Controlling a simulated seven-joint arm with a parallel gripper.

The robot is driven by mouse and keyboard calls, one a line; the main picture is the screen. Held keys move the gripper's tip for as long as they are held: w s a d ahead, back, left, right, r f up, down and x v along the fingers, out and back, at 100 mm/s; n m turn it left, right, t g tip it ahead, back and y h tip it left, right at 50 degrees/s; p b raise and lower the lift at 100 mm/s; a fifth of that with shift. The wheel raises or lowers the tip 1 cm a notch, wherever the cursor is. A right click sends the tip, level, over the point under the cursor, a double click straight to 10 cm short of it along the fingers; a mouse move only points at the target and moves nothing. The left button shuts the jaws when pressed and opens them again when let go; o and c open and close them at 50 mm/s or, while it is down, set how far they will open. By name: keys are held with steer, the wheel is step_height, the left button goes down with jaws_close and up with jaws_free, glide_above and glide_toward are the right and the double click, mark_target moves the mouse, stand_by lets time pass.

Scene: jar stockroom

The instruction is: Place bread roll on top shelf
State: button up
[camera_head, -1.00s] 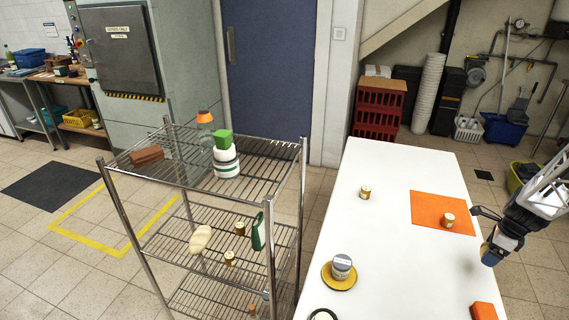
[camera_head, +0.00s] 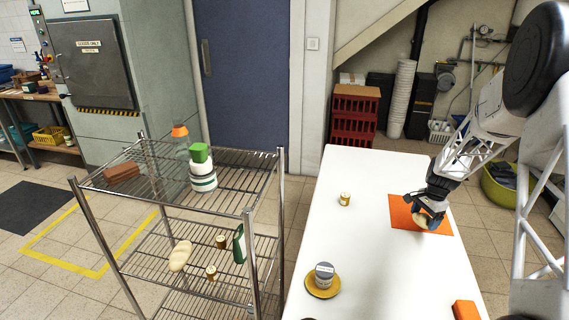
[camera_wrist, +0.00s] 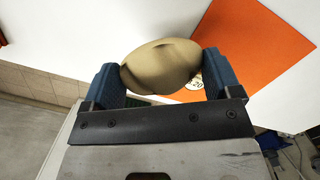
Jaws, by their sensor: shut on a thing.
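My gripper (camera_head: 427,213) is shut on a beige bread roll (camera_head: 424,220) over the orange mat (camera_head: 398,212) on the white table. In the wrist view, the roll (camera_wrist: 160,68) sits between the two blue fingers, and part of a labelled jar (camera_wrist: 194,82) shows behind it on the mat. I cannot tell whether the roll touches anything below. The wire rack's top shelf (camera_head: 232,190) stands left of the table.
The middle shelf holds a pale loaf-shaped thing (camera_head: 180,255), two small jars (camera_head: 221,241) and a green item (camera_head: 239,243). On the table are a small jar (camera_head: 345,199), a grey jar (camera_head: 324,271) on a yellow saucer, and an orange block (camera_head: 466,310). The top shelf's front right is bare.

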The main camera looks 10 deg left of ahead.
steer(key=w+a+f+n, duration=0.1)
steer(key=w+a+n, duration=0.6)
steer(key=a, duration=0.3)
steer(key=s+a+r+n, duration=0.15)
steer(key=a+r, duration=0.25)
steer(key=a, duration=0.5)
steer(key=shift+g+h, duration=0.3)
steer(key=shift+g, duration=0.1)
steer(key=s+a+r, duration=0.7)
steer(key=s+a, duration=0.4)
steer(key=a, duration=0.2)
steer(key=s+a+r, duration=0.7)
steer(key=s+a, duration=0.4)
steer(key=a, duration=0.2)
steer(key=s+a+r, duration=0.7)
steer(key=s+a, duration=0.3)
steer(key=a, duration=0.3)
steer(key=shift+s+r, duration=0.3)
steer(key=shift+s, duration=0.1)
steer(key=s+a, duration=0.3)
steer(key=a, duration=0.4)
steer(key=s+a+r, duration=0.1)
steer(key=s+a, duration=0.2)
steer(key=a, duration=0.4)
steer(key=shift+s+a, duration=0.15)
steer(key=shift+s, duration=0.2)
steer(key=shift+w+a, duration=0.1)
glide_above(155, 182)
steer(key=shift+f, duration=0.7)
